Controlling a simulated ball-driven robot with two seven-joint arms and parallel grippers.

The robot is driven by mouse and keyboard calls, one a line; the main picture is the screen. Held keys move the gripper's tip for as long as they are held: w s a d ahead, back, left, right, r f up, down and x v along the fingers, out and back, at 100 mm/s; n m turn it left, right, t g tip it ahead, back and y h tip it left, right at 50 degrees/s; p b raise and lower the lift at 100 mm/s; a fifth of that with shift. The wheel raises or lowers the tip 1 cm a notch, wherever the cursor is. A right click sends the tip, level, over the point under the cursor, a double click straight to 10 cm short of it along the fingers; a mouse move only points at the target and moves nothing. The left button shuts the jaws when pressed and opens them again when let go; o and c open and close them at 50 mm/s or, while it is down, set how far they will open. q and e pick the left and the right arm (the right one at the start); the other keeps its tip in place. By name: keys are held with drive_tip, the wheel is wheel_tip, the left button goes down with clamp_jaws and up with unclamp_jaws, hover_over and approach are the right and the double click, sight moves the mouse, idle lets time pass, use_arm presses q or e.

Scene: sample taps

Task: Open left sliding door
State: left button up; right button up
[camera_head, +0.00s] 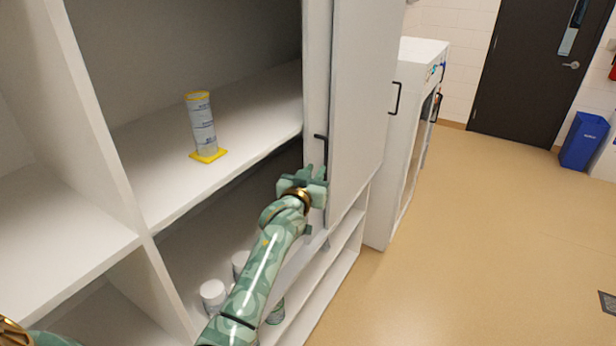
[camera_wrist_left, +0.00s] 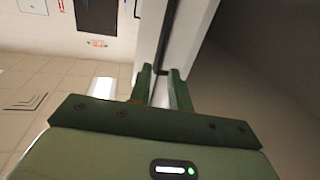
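The left sliding door (camera_head: 315,75) is a white panel, of which only a narrow strip shows left of the right door (camera_head: 365,90), which overlaps it. The cabinet opening to its left is uncovered. Its black handle (camera_head: 325,152) is upright. My left gripper (camera_head: 314,172) is at the handle's lower part. In the left wrist view the two green fingers (camera_wrist_left: 161,78) are apart. The handle (camera_wrist_left: 168,35) ends between or just beyond their tips; I cannot tell whether they touch it. My right gripper is not in view.
A shelf (camera_head: 250,110) holds a labelled cylinder (camera_head: 202,125) on a yellow base. White-topped containers (camera_head: 213,292) stand below, beside my left arm. The right door has a black handle (camera_head: 396,98). A white cabinet (camera_head: 404,150) stands beyond. The floor (camera_head: 480,230) at right is largely clear.

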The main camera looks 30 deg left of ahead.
use_arm(q)
drive_tip(key=s, duration=0.4)
drive_tip(key=shift+s+d, duration=0.1)
drive_tip(key=shift+d, duration=0.15)
drive_tip(key=s+d+f+m+g+h+b, duration=0.1)
drive_tip(key=s+d+f+g, duration=0.1)
drive_tip(key=f, duration=1.1)
drive_tip(key=s+d+f+m+g+h+b, duration=0.1)
drive_tip(key=s+d+f+g, duration=0.15)
drive_tip(key=f, duration=1.05)
drive_tip(key=s+d+f+m+g+b, duration=0.1)
drive_tip(key=s+f+g, duration=0.1)
drive_tip(key=s+f, duration=0.65)
drive_tip(key=s+f+g+b, duration=0.25)
drive_tip(key=s+f, duration=0.25)
drive_tip(key=f, duration=0.6)
drive_tip(key=s+f+g+b, duration=0.1)
drive_tip(key=s+f, duration=0.5)
drive_tip(key=s, duration=0.7)
drive_tip(key=s+a+f+m+g+b, duration=0.1)
drive_tip(key=s+f+g, duration=0.3)
drive_tip(key=s, duration=0.9)
drive_tip(key=s+f+m+g+b, duration=0.1)
drive_tip(key=s+f+g+b, duration=0.2)
drive_tip(key=s+f, duration=0.7)
drive_tip(key=s, duration=0.3)
drive_tip(key=shift+s+a, duration=0.35)
